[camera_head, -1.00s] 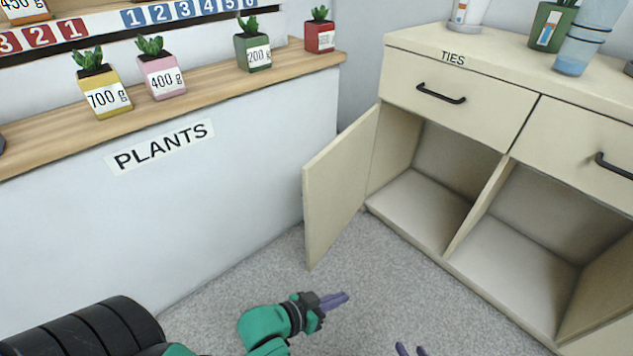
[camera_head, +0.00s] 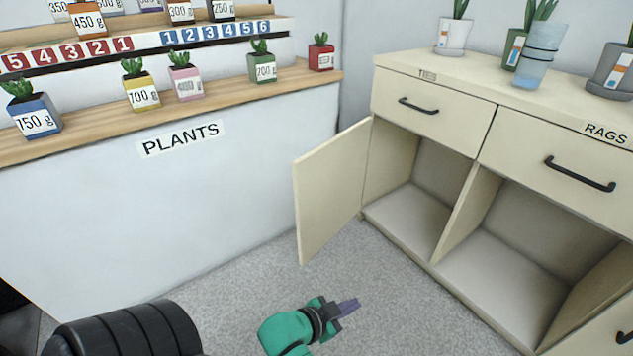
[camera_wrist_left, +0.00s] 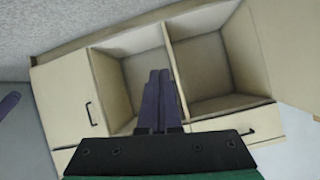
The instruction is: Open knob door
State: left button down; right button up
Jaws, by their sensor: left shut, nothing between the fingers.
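A cream cabinet (camera_head: 430,85) stands at the right in the head view. Its left door (camera_head: 330,190) is swung open towards the plant counter, and no knob shows on the face in view. The compartment behind it (camera_head: 410,205) and the one to its right (camera_head: 520,270) stand open and empty. My left gripper (camera_head: 350,305) is shut and empty, low over the floor in front of the cabinet, apart from the door. In the left wrist view its fingers (camera_wrist_left: 160,88) overlap the compartments. A purple finger, seemingly my right gripper's (camera_wrist_left: 8,106), shows at the left edge there.
Two drawers with black bar handles (camera_head: 418,106) (camera_head: 580,174) sit above the compartments. Potted plants stand on the cabinet top. A white counter (camera_head: 180,210) with small potted cacti is at the left. Grey floor (camera_head: 235,290) lies open between them.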

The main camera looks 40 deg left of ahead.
pick_arm(q)
jog(key=w+a+r+m+t+y, duration=0.35)
jog(key=w+a+r, duration=0.2)
jog(key=a, duration=0.45)
jog(key=m+t+y+p, duration=0.1)
jog(key=m+t+y, duration=0.25)
jog(key=m, duration=0.35)
send_near(304, 175)
jog(key=s+d+r+g, duration=0.1)
jog(key=s+d+r, duration=0.15)
jog(key=d, duration=0.35)
jog(key=w+a+b, duration=0.1)
jog(key=w, duration=0.2)
jog(key=w+a+b, duration=0.1)
jog(key=w+a, duration=0.1)
jog(key=w, duration=0.1)
jog(key=w+a+b, duration=0.1)
jog(key=w+a, duration=0.1)
jog(key=w, duration=0.2)
jog(key=shift+a+r, duration=0.15)
jog(key=shift+r, duration=0.05)
jog(key=shift+a+r, duration=0.1)
jog(key=shift+a, duration=0.25)
pick_arm(e)
jog(key=a+t, duration=0.1)
jog(key=a+f+t+y, duration=0.1)
jog(key=a, duration=0.1)
jog(key=shift+m+t, duration=0.3)
jog(key=shift+m, duration=0.1)
